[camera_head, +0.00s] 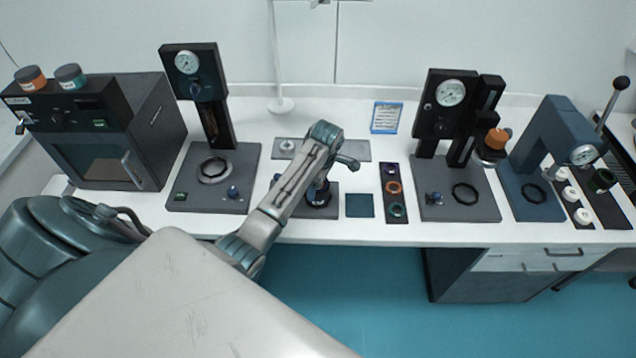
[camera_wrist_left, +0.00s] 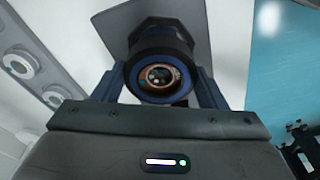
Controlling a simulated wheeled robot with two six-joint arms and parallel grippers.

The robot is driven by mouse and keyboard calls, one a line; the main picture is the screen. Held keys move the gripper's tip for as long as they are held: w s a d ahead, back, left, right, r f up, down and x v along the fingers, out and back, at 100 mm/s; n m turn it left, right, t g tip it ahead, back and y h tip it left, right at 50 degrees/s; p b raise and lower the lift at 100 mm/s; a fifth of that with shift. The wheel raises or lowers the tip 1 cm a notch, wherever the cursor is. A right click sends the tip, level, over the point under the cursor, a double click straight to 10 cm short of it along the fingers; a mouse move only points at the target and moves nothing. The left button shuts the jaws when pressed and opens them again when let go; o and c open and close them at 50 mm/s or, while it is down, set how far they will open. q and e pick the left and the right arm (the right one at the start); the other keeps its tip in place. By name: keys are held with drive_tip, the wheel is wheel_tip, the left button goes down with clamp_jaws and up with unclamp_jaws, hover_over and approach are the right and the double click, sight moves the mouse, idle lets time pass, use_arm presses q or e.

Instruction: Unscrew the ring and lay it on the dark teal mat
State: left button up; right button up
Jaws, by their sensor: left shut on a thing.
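The dark ring (camera_wrist_left: 160,52) sits around the front of an upright dark barrel with a copper-rimmed lens, seen end-on in the wrist view. My left gripper (camera_wrist_left: 160,88) is shut on it, one blue finger at each side. In the head view my left gripper (camera_head: 319,184) points down over the barrel on a grey base plate (camera_head: 299,210); my forearm hides part of this. The dark teal mat (camera_head: 360,205) lies flat and empty just right of that base. My right gripper is not in view.
A dark strip (camera_head: 394,210) with coloured rings lies right of the mat. Gauge stands rise at left (camera_head: 205,95) and right (camera_head: 444,110), and a blue press (camera_head: 532,150) stands farther right. A grey plate (camera_head: 350,149) lies behind. White bench is clear in front of the mat.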

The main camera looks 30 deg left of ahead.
use_arm(q)
drive_tip(key=n, duration=0.5)
drive_tip(key=shift+g, duration=0.3)
drive_tip(key=o, duration=1.2)
drive_tip(key=shift+c, duration=1)
